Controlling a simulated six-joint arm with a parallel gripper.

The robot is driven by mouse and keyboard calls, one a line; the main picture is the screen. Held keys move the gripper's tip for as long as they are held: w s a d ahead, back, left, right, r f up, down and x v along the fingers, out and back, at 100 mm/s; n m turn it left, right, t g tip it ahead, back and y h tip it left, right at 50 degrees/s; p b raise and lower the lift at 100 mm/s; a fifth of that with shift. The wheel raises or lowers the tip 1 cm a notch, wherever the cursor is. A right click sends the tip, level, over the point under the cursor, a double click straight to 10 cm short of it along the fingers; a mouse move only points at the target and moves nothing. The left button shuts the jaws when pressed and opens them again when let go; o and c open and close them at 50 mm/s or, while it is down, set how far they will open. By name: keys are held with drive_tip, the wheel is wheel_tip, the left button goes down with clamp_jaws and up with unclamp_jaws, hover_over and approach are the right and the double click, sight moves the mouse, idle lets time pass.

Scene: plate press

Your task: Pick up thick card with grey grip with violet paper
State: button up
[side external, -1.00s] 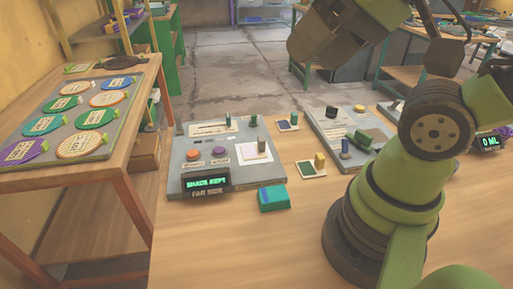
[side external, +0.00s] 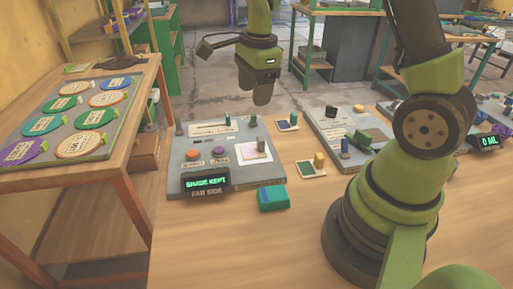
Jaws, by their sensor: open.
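A small card (side external: 285,125) with a dark bluish-violet patch and a small upright grip lies on the table between the two grey panels. Its exact grip colour is too small to tell. A larger white card (side external: 254,150) with pale pinkish-violet paper lies on the left panel (side external: 245,181), with a dark greenish-grey grip (side external: 268,145) at its right edge. I cannot tell for certain which is the grey-grip card. My gripper (side external: 262,101) points down above the back of the left panel, open and apart from both cards.
A card with a yellow grip (side external: 311,169) lies in front of the small card. A teal block (side external: 273,199) sits before the left panel, whose display reads "SHADE KEPT". A second panel (side external: 335,127) stands right. Round discs lie on the side table (side external: 137,90).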

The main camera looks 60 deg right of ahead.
sight(258, 138)
drive_tip(key=f+m, duration=0.1)
drive_tip(key=f, duration=0.2)
drive_tip(key=d+f+m, duration=0.1)
drive_tip(key=f, duration=0.1)
drive_tip(key=d+f+m+g, duration=0.1)
drive_tip(key=f, duration=0.2)
drive_tip(key=shift+w+f, duration=0.3)
drive_tip(key=shift+s+a+f, duration=0.15)
drive_tip(key=shift+f, duration=1.4)
drive_tip(key=shift+s+a+f, duration=0.1)
drive_tip(key=shift+s+f, duration=0.05)
drive_tip(key=shift+f, duration=1.4)
clamp_jaws()
drive_tip(key=shift+r, duration=0.1)
